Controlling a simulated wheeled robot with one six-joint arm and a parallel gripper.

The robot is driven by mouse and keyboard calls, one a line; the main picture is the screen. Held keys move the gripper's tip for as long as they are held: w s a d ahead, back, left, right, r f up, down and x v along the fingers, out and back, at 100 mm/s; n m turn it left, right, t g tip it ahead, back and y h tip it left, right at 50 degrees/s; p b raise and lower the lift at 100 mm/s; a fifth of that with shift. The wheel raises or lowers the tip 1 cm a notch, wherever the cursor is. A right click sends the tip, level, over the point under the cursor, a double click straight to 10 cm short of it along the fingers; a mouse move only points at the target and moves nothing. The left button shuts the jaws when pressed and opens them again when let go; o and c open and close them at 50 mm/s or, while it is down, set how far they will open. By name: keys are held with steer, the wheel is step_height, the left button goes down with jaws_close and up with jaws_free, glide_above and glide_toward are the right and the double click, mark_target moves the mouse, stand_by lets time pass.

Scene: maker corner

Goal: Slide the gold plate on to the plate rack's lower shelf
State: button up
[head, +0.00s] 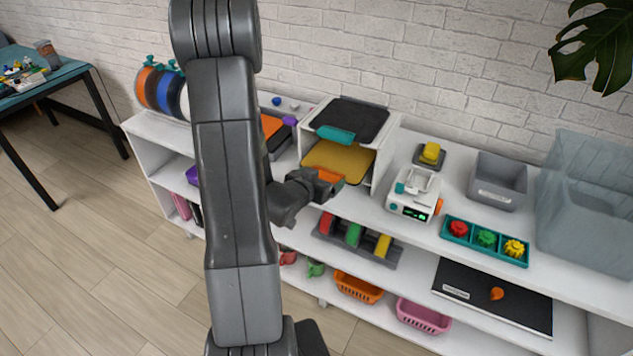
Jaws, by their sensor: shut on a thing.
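The white plate rack (382,165) stands on the top of the white shelf unit. A black plate with a teal grip (335,134) lies on its upper level. The gold plate (340,160) lies flat in the rack's lower opening, with its front edge toward me. Its orange grip (327,174) sticks out at the front. My gripper (323,184) is at this orange grip and shut on it. The jaws are small and partly hidden in the head view. How far back the plate reaches inside the rack is hidden.
Right of the rack stand a small white machine (415,194), a grey bin (497,182) and a teal tray (484,242) with colored pieces. An orange plate (271,126) is left of the rack, partly behind my arm. Spools (160,88) stand far left.

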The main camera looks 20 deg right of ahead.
mark_target(330, 170)
steer(key=shift+w+d+r+p, duration=0.1)
steer(key=shift+w+d+p, duration=0.3)
steer(key=shift+w+d, duration=0.6)
steer(key=shift+w+d+p, duration=0.4)
steer(key=shift+w+d, duration=0.4)
steer(key=shift+d, duration=0.3)
steer(key=shift+w+d+f+b, duration=0.1)
steer(key=shift+f+b, duration=0.35)
steer(key=shift+f, duration=0.1)
steer(key=shift+f+b, duration=0.85)
steer(key=o, duration=0.7)
steer(key=shift+f+b, duration=0.6)
steer(key=shift+b, duration=0.1)
